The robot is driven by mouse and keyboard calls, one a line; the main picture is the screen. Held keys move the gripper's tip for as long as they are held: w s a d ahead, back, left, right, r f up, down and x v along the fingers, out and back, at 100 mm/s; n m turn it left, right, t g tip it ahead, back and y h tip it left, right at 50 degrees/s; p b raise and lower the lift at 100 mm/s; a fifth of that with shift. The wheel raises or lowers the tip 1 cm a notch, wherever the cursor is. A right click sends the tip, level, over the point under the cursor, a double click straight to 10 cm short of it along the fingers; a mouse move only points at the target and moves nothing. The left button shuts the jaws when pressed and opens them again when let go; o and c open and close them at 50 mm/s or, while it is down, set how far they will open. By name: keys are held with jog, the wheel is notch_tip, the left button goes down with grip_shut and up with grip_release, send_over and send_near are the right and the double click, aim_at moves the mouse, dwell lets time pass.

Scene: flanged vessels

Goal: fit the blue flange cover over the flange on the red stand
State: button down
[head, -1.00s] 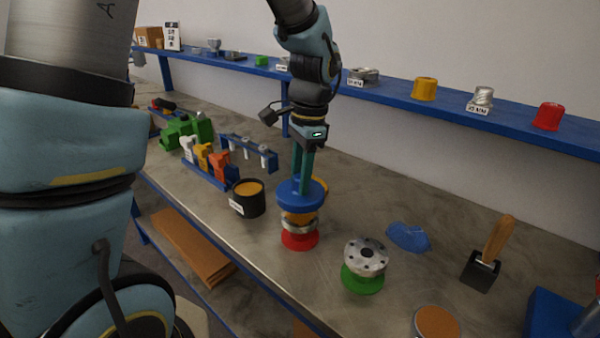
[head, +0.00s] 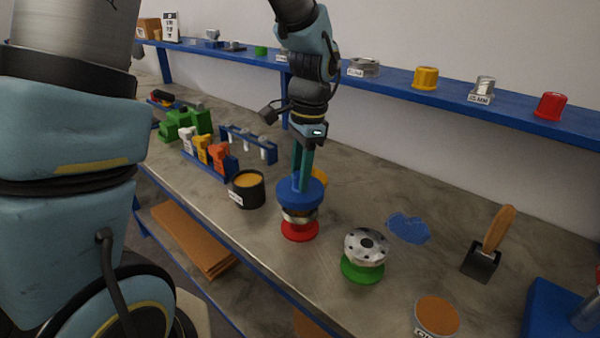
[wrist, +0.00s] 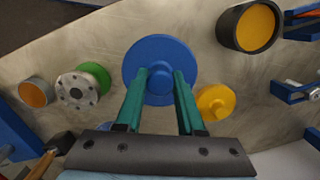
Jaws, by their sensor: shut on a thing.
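The blue flange cover (head: 300,195) is a round disc with a raised knob. My gripper (head: 302,180) is shut on that knob from above; the wrist view shows both green fingers around the blue cover (wrist: 160,55). The red stand (head: 299,231) stands on the bench with its metal flange (head: 298,216) on top, directly below the cover. The cover hides the red stand and flange in the wrist view.
A green stand with a bare flange (head: 366,246) is to the right. A black pot (head: 247,188) is to the left, and a yellow cover (wrist: 215,101) lies close behind. A blue cloth-like patch (head: 408,228) and a wooden-handled tool (head: 488,247) lie further right.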

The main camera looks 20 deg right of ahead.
jog(key=shift+f, duration=0.15)
jog(key=shift+f+b, duration=1.3)
jog(key=shift+f, duration=0.75)
jog(key=shift+c, duration=2.2)
grip_release()
jog(key=shift+r, duration=0.1)
jog(key=r, duration=0.3)
jog(key=r+b, duration=0.1)
jog(key=r, duration=0.3)
jog(key=d+r, duration=0.1)
jog(key=r, duration=0.2)
jog(key=shift+w+d+r+b, duration=0.1)
jog(key=shift+r+b, duration=0.2)
jog(key=a+f+n+t, duration=0.1)
jog(key=a+f+n, duration=0.3)
jog(key=a+n, duration=0.4)
jog(key=w+a+f+n+h, duration=0.1)
jog(key=a+f+n, duration=0.4)
jog(key=a, duration=1.3)
jog(key=n, duration=0.2)
jog(key=shift+a+f+n+t+h, duration=0.2)
jog(key=shift+a+n+t+h, duration=0.1)
jog(key=shift+n+t, duration=0.1)
